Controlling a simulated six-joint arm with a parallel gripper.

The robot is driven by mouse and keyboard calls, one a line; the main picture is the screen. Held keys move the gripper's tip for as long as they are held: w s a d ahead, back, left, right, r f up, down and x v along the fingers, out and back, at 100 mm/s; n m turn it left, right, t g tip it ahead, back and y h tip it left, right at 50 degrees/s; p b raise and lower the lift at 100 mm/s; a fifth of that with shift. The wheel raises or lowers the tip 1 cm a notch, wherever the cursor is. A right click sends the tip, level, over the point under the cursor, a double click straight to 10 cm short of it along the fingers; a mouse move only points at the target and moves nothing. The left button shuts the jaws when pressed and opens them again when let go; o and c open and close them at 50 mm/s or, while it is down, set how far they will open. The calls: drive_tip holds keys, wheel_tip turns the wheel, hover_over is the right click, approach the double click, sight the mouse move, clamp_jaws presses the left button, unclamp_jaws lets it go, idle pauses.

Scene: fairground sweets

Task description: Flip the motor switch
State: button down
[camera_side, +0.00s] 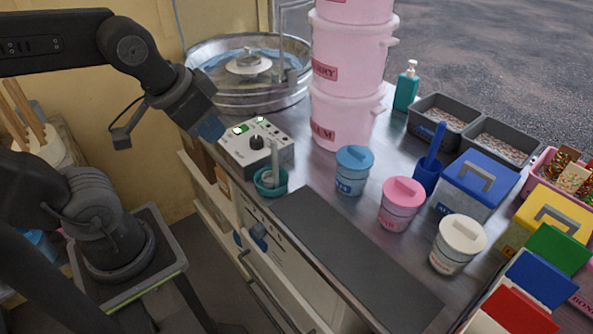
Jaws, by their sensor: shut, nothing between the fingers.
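The grey control box (270,150) stands near the counter's left edge. Its top carries small green-lit switches (240,129) and a black knob (257,142). Which switch is the motor switch is too small to tell. My gripper (211,128), with blue fingertips, is shut and empty just left of the box's top left corner, close to the lit switch there. Whether it touches the switch cannot be told. The round metal floss machine bowl (283,97) with a pale centre head (248,64) sits behind the box.
A teal cup (271,186) with a scoop stands against the box's front. Stacked pink tubs (342,117) rise to its right. Lidded blue (354,165), pink (401,204) and white (457,244) jars stand farther right. A dark mat (350,256) lies clear in front.

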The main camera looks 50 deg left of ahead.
drive_tip(key=shift+s+d+f, duration=0.1)
drive_tip(key=shift+s+d, duration=0.05)
drive_tip(key=shift+s, duration=0.15)
drive_tip(key=shift+w, duration=0.1)
drive_tip(key=n+g, duration=0.4)
drive_tip(key=n, duration=1.4)
hover_over(244, 127)
drive_tip(key=s, duration=0.2)
wheel_tip(244, 127, down, 5)
drive_tip(key=shift+f, duration=0.15)
drive_tip(key=f, duration=0.4)
drive_tip(key=w+f, duration=0.1)
drive_tip(key=f, duration=0.9)
drive_tip(key=shift+w, duration=0.4)
